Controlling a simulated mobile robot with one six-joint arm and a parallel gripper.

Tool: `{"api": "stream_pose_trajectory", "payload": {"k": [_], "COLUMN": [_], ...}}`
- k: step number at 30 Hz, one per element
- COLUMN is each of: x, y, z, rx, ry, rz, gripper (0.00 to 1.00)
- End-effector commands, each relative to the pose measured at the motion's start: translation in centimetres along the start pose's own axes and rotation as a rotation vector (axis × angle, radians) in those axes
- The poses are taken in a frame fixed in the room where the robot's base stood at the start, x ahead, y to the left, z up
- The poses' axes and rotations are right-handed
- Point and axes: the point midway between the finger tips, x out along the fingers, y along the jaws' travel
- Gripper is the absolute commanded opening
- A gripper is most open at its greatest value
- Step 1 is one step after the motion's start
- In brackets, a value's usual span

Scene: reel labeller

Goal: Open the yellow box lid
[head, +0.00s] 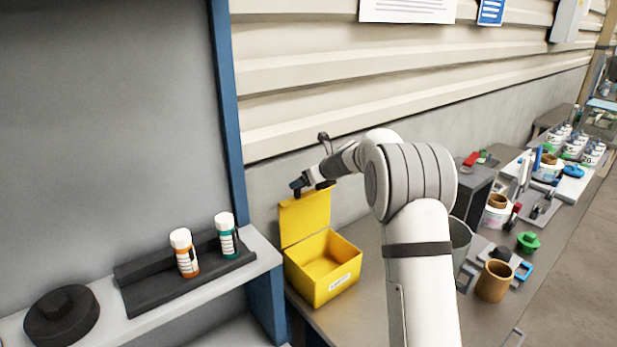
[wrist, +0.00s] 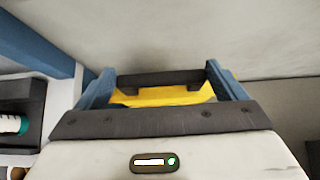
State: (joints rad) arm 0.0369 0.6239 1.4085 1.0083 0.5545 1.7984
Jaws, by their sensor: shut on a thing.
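The yellow box (head: 322,270) stands on the bench with a small white label on its front. Its yellow lid (head: 305,217) is raised, standing upright at the back of the box, and the inside shows empty. My gripper (head: 308,187) is at the top edge of the lid, shut on it. In the wrist view part of the yellow lid (wrist: 165,96) shows between the fingers of my gripper (wrist: 162,80); the exact contact is partly hidden by the gripper body.
A shelf at left holds an orange-labelled bottle (head: 184,254), a teal-labelled bottle (head: 227,236) and a dark round knob-topped piece (head: 61,316). A blue post (head: 228,110) stands beside the box. A brown cup (head: 494,281) and a green part (head: 528,241) sit right of my arm.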

Motion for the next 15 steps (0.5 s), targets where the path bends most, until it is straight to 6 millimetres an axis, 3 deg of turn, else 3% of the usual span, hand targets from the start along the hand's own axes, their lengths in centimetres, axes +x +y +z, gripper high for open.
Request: {"api": "stream_pose_trajectory", "payload": {"k": [1,15], "x": [-0.52,-0.06], "y": [-0.47,0.41], "z": [0.82,1.22], "rx": [-0.001,-0.010], "ry": [-0.006,0.005], "rz": [-0.015,-0.008], "gripper": [0.50,0.50]}}
